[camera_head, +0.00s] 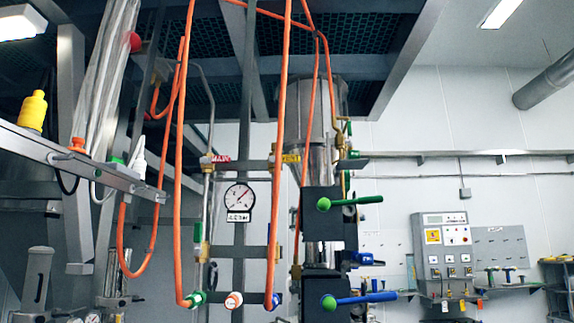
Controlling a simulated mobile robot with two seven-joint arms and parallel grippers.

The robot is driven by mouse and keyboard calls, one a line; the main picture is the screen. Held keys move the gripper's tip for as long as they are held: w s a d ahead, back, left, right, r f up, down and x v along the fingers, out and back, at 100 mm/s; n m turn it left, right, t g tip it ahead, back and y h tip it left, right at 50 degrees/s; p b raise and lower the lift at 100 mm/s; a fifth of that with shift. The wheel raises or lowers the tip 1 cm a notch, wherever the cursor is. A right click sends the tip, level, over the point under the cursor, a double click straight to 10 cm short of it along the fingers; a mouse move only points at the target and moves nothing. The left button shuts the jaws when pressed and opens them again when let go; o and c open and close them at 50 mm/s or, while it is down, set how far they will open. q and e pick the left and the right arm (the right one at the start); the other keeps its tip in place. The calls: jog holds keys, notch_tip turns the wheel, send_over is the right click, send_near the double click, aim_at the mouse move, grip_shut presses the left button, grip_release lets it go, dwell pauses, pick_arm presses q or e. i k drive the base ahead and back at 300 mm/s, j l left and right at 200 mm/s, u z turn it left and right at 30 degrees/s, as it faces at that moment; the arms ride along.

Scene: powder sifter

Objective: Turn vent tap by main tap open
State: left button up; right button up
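I cannot tell which tap is the vent tap and which is the main tap. A green lever (349,202) and a blue lever (366,298) stick out to the right from dark valve blocks on the central column. A round pressure gauge (239,197) hangs between the pipes. Neither of my grippers can be made out.
Orange hoses (178,150) hang in front of the pipes, ending near green, red and blue couplings at the bottom. A grey rail (75,160) crosses at left with a yellow bottle (33,110) above it. A control box (444,250) is on the right wall.

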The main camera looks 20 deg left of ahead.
aim_at(286, 158)
jog(key=u, duration=0.4)
jog(key=i+l+u, duration=0.1)
jog(key=u, duration=0.3)
jog(key=l+u, duration=0.1)
jog(key=u, duration=0.3)
jog(key=i+l+u, duration=0.15)
jog(key=l+u, duration=0.15)
jog(key=i+l+u, duration=0.1)
jog(key=l+u, duration=0.15)
jog(key=l, duration=0.2)
jog(key=l+u, duration=0.35)
jog(key=l, duration=0.4)
jog(key=l+u, duration=0.2)
jog(key=l, duration=1.45)
